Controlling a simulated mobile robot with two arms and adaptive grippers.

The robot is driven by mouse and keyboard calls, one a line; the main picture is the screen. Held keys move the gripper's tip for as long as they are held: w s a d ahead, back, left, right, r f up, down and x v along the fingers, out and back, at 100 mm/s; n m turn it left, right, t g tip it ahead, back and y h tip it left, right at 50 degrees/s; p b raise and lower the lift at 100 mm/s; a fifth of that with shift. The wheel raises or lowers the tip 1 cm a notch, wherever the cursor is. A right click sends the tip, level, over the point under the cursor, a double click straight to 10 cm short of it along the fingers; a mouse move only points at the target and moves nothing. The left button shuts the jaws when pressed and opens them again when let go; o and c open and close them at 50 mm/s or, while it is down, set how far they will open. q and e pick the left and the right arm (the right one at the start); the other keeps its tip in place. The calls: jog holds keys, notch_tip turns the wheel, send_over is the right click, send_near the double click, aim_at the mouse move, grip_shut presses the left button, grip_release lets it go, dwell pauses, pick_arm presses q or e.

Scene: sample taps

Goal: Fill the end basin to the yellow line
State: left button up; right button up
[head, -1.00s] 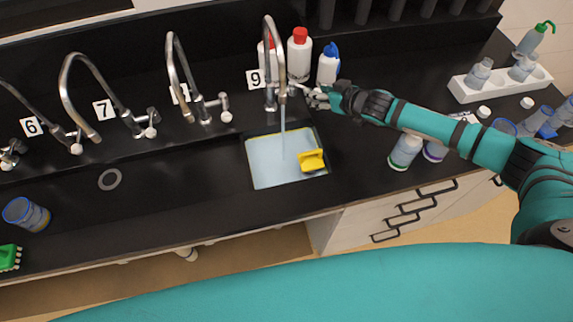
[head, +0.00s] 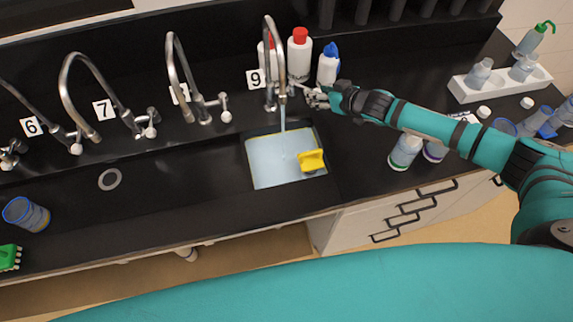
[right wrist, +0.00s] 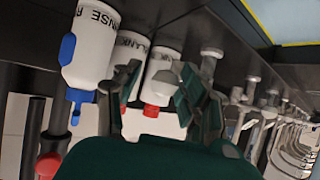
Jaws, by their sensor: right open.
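The end basin (head: 250,180) is set in the black counter under the tap (head: 278,50) labelled 9. Water (head: 283,118) runs from this tap into the basin, and pale water (head: 268,165) fills much of it. A thin yellow line (head: 247,160) shows along part of the basin's edge; the exact gap between it and the water is too small to tell. My right gripper (head: 316,98) is open beside the tap 9 handle (head: 298,86); I cannot tell whether they touch. In the right wrist view its open fingers (right wrist: 160,95) show. My left gripper is out of view.
A yellow block (head: 312,160) sits at the basin's right side. Bottles with red (head: 299,60) and blue (head: 328,67) caps stand close behind my right gripper. Other taps (head: 80,90) line the left. A white rack (head: 500,82) and more bottles (head: 405,150) stand right.

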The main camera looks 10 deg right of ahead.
jog(key=shift+a, duration=0.1)
jog(key=s+a, duration=0.1)
jog(key=a, duration=0.2)
jog(key=s+a+p, duration=0.1)
jog(key=shift+s+a, duration=0.3)
jog(key=shift+s, duration=0.05)
dwell(0.5)
jog(key=a+p+v, duration=0.1)
jog(key=p+v, duration=0.6)
jog(key=shift+s, duration=0.15)
dwell(0.5)
dwell(0.5)
